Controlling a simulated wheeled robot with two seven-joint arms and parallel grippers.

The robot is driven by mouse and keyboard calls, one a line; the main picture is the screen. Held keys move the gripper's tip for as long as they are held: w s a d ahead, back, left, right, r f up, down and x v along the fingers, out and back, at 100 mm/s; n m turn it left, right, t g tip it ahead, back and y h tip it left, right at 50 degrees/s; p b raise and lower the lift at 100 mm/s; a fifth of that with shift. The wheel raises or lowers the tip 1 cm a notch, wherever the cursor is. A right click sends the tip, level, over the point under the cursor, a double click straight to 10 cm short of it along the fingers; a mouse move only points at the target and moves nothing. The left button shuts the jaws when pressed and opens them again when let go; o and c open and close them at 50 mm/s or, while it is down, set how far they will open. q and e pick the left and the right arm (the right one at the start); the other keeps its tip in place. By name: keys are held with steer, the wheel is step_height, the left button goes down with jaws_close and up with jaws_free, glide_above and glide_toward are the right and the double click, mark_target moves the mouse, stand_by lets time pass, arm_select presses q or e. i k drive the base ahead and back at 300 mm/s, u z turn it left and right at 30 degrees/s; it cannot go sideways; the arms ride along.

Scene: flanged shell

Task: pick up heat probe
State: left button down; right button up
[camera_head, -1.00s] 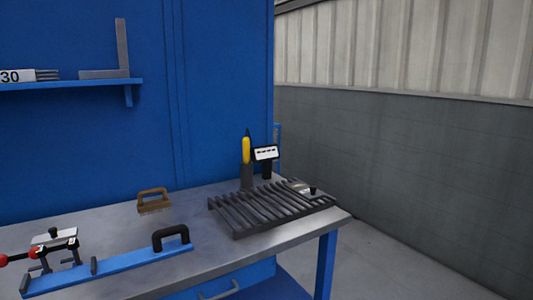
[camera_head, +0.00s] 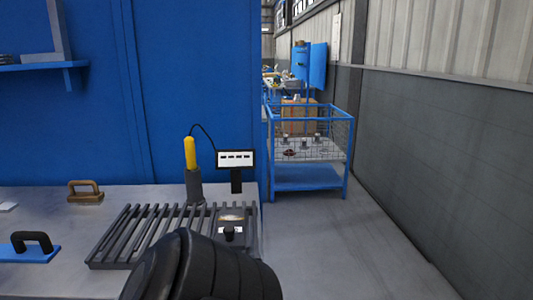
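The heat probe (camera_head: 190,153) has a yellow handle and stands upright in a dark grey holder (camera_head: 194,186) at the back of the workbench. A black cable arches from its top to a small display box (camera_head: 236,159) on a dark stand beside it. A dark, rounded part of my own arm fills the bottom middle of the view, in front of the slatted rack. No gripper fingers show, so neither gripper is in view.
The slatted metal rack (camera_head: 130,236) lies in front of the probe, with a small plate and black knob (camera_head: 229,232) at its right. A brown-handled brush (camera_head: 85,192) and a blue bar with black handle (camera_head: 30,249) lie left. A blue wire cart (camera_head: 308,180) stands beyond; floor right is clear.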

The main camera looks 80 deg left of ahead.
mark_target(189, 143)
steer(key=i, duration=0.8)
steer(key=u, duration=3.4)
